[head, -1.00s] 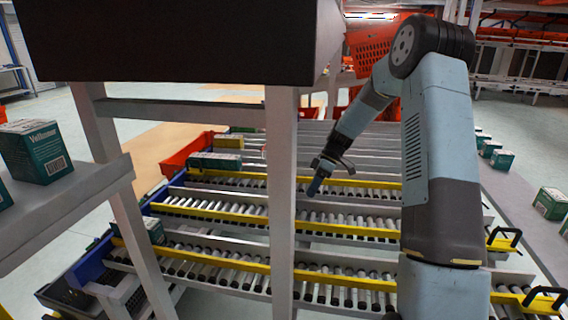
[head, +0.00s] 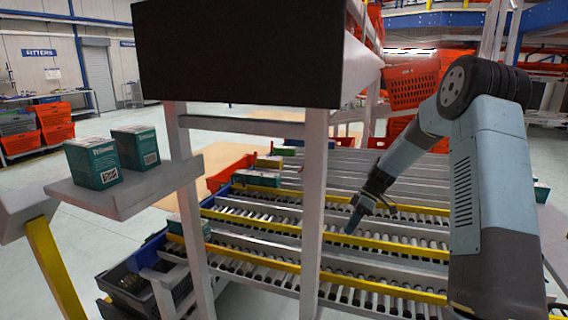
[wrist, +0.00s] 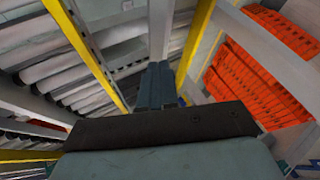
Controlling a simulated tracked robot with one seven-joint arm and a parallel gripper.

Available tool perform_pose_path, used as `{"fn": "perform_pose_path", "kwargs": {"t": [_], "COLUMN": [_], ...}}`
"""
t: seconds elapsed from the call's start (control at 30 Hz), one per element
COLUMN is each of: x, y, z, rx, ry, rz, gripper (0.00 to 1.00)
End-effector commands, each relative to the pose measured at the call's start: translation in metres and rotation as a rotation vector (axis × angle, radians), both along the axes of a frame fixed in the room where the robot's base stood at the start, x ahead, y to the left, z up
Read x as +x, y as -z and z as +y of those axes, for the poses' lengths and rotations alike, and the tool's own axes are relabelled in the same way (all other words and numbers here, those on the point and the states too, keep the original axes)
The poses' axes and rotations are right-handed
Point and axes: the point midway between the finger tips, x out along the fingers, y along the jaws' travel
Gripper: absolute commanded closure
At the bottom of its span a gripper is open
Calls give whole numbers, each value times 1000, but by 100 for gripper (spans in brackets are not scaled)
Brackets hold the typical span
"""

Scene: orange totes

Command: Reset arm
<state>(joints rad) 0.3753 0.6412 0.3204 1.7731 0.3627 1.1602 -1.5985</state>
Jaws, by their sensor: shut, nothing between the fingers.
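My gripper (head: 352,222) hangs at the end of my bent arm in the head view, over the roller lanes. Its fingers point down and slightly left. In the wrist view my gripper (wrist: 161,68) shows its two blue-grey fingers side by side, closed together with nothing between them. No item is held.
Roller lanes (head: 262,242) with yellow rails lie below my gripper. A grey post (head: 313,200) under a black panel (head: 235,52) stands left of it. Green boxes (head: 92,162) sit on a shelf at left. Orange totes (head: 410,82) are behind; orange also shows in the wrist view (wrist: 250,85).

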Motion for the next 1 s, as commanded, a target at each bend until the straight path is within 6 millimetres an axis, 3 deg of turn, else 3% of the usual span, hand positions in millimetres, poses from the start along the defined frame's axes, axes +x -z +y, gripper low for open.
{"fn": "perform_pose_path", "kwargs": {"t": [0.57, 1.0], "x": [-27, -90], "y": [-51, -136], "z": [8, 10], "rx": [-146, -366], "ry": [94, 339], "rz": [-4, -54], "gripper": [100, 100]}}
